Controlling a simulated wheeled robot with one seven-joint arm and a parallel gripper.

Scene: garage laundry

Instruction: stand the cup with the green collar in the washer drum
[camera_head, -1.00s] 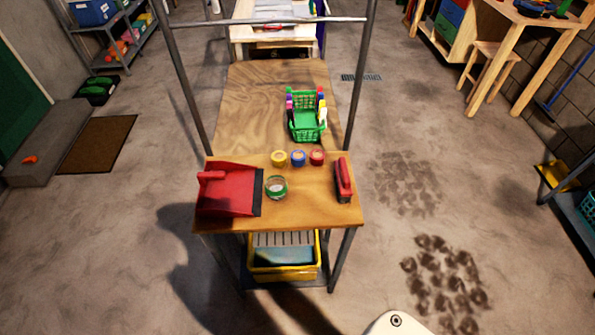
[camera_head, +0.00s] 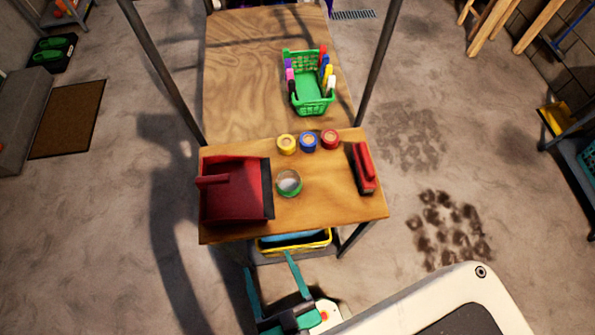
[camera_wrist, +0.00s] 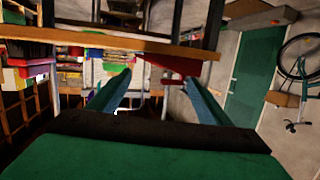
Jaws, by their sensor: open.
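The cup with the green collar (camera_head: 289,183) stands on the near wooden tabletop (camera_head: 330,208), between a red dustpan and a red-handled brush. It looks pale and open-topped from above. My gripper (camera_head: 268,262) is at the bottom of the head view, in front of the table's near edge. Its two teal fingers are spread, with nothing between them. In the wrist view the fingers (camera_wrist: 157,77) are apart, pointing toward the underside and edge of the table. The cup cannot be made out there. No washer drum is in view.
Yellow (camera_head: 287,144), blue (camera_head: 308,141) and red (camera_head: 330,139) round items stand in a row behind the cup. The dustpan (camera_head: 232,190) is left, the brush (camera_head: 364,168) right. A green basket (camera_head: 313,104) with bottles stands behind. A yellow bin (camera_head: 295,246) sits beneath.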

